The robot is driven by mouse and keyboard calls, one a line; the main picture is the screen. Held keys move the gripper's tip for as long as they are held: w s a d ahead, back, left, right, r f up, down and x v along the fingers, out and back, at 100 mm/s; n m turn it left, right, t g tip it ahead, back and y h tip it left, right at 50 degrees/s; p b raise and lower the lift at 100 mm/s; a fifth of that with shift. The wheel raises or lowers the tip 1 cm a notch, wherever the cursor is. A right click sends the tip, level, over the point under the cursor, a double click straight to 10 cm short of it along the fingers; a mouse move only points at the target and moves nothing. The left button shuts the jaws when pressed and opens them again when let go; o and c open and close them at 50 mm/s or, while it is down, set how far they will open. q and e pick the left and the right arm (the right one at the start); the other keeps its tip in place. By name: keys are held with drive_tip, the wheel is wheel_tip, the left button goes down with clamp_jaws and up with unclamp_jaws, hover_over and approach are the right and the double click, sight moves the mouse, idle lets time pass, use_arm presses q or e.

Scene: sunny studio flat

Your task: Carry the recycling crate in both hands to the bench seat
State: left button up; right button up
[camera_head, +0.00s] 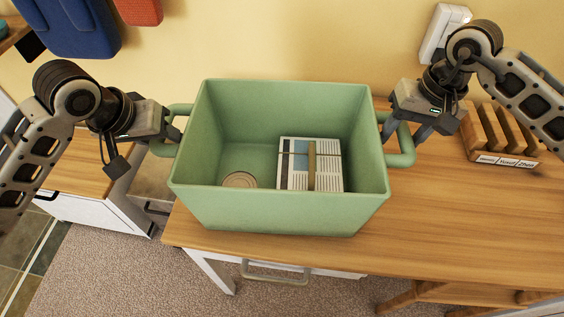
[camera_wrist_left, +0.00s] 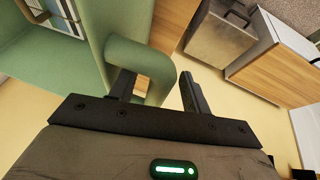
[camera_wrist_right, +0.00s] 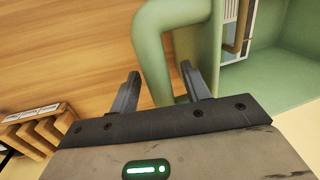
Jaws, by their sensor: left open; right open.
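The green recycling crate (camera_head: 280,212) stands upright on the wooden tabletop, near its left end. Inside it lie a tied bundle of papers (camera_head: 298,165) and a round tin (camera_head: 240,180). My left gripper (camera_head: 172,138) is at the crate's left handle (camera_head: 160,148); in the left wrist view its open fingers (camera_wrist_left: 158,90) stand on either side of the handle bar (camera_wrist_left: 145,60). My right gripper (camera_head: 402,130) is at the right handle (camera_head: 407,150); in the right wrist view its open fingers (camera_wrist_right: 162,88) straddle the bar (camera_wrist_right: 150,55).
A wooden rack with labelled slots (camera_head: 502,135) stands on the table (camera_head: 460,210) to the right. A white wall device (camera_head: 443,30) and a blue hanging bag (camera_head: 70,25) are on the wall behind. Stool parts (camera_head: 460,292) show at the lower right. Carpet (camera_head: 110,270) lies in front.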

use_arm(q)
drive_tip(key=shift+x, duration=0.85)
use_arm(e)
drive_tip(key=shift+a+f, duration=0.2)
drive_tip(key=shift+f, duration=0.6)
use_arm(q)
clamp_jaws()
use_arm(e)
clamp_jaws()
use_arm(q)
drive_tip(key=shift+w+r, duration=0.1)
drive_tip(key=shift+r, duration=0.15)
use_arm(e)
drive_tip(key=shift+w+r, duration=0.1)
drive_tip(key=shift+r, duration=0.15)
